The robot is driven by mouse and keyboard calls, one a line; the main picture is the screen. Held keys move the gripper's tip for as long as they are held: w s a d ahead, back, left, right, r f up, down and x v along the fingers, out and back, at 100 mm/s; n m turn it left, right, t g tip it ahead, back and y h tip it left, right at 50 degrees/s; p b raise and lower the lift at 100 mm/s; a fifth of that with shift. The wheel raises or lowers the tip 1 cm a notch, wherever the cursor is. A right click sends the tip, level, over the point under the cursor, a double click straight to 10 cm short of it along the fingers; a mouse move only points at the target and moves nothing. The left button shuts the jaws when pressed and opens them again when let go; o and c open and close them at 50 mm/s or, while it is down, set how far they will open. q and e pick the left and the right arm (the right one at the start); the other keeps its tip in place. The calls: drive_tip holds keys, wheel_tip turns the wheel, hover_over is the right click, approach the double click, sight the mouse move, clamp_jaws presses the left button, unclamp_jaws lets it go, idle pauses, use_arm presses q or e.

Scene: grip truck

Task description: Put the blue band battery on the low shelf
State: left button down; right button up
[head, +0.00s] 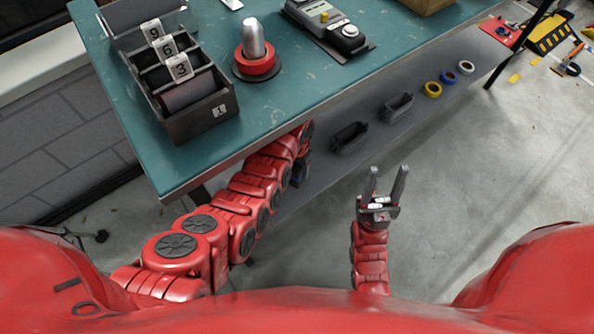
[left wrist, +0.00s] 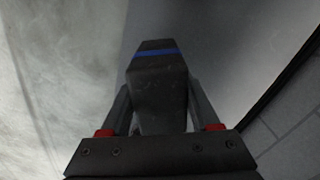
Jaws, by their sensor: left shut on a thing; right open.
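The blue band battery (left wrist: 158,80) is a dark block with a blue stripe across its far end. My left gripper (left wrist: 160,102) is shut on it, one finger on each side. In the head view the left arm reaches under the front edge of the workbench, and its gripper and the battery are mostly hidden there. The low shelf (head: 335,182) is the grey board beneath the bench; a grey surface lies behind the battery in the wrist view. I cannot tell whether the battery touches it. My right gripper (head: 386,174) is open and empty over the floor.
On the low shelf are two dark open bins (head: 350,138) (head: 397,107) and several tape rolls (head: 433,90). The green workbench (head: 300,100) above holds a numbered dark rack (head: 185,95), a red-based object (head: 256,62) and a grey device (head: 328,25).

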use_arm(q)
drive_tip(key=shift+w, duration=0.7)
drive_tip(key=shift+f+b, duration=1.1)
drive_tip(key=shift+f, duration=0.6)
drive_tip(key=shift+f, duration=0.15)
drive_tip(key=shift+c, duration=0.6)
unclamp_jaws()
